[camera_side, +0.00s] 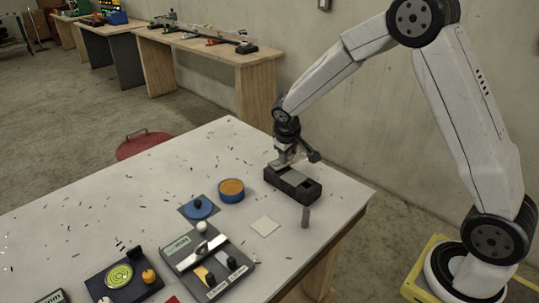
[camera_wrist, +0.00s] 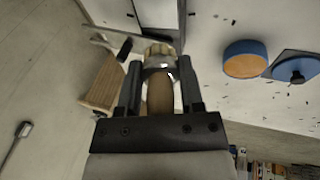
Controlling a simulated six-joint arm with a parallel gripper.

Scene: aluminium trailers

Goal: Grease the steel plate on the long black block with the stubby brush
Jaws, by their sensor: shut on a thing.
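The long black block (camera_side: 306,195) lies near the far right part of the table, with a grey steel plate (camera_side: 294,177) on its top. My gripper (camera_side: 286,155) is low over the block's far end. In the wrist view, my gripper (camera_wrist: 161,88) is shut on the brown handle of the stubby brush (camera_wrist: 159,98). The brush has a metal collar and pale bristles pointing away from my gripper, toward the block. Whether the bristles touch the plate cannot be told. A round blue tub (camera_side: 231,196) with orange-brown contents stands to the left, also in the wrist view (camera_wrist: 245,73).
A blue lid with a dark knob (camera_side: 199,208) lies beside the tub. A grey cylinder (camera_side: 305,217) stands upright close to the block. A pale square (camera_side: 265,226) lies flat. A grey panel device (camera_side: 207,262) and a dark board (camera_side: 122,278) occupy the front. Dark chips litter the table.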

